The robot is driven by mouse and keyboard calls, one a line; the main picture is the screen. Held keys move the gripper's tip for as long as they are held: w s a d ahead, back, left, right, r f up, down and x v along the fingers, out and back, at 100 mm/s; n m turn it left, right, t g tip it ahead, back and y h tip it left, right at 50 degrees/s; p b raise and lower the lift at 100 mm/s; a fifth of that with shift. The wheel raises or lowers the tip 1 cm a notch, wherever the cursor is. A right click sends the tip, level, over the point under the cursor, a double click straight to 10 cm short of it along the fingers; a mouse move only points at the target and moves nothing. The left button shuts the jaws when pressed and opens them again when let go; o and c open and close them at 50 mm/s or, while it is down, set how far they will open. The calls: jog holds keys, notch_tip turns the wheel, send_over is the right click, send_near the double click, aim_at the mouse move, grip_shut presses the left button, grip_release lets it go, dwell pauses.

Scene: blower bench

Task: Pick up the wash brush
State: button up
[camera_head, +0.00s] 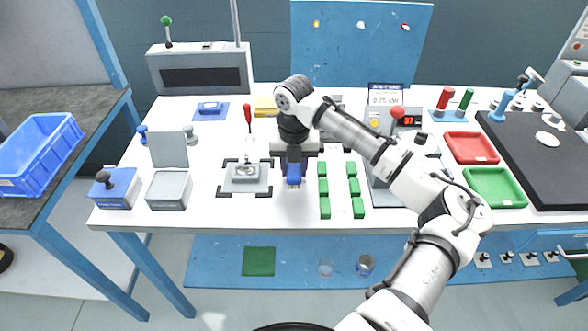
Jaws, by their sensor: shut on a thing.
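My gripper (294,163) points down over the front middle of the white bench. It is shut on a small blue thing with a pale, bristly lower end, which looks like the wash brush (294,176). The brush hangs roughly upright below my fingers. The fingers hide its upper part. I cannot tell whether its tip touches the bench top.
Right of the brush stand several green blocks (324,186) in two columns. Left of it is a grey fixture with a red-knobbed lever (247,125). Red (470,160) and green (515,203) trays lie at the right. The bench (293,211) is bare in front.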

aim_at(294, 166)
jog(key=shift+r, duration=0.1)
notch_tip(294, 166, up, 20)
jog(key=shift+b, duration=0.45)
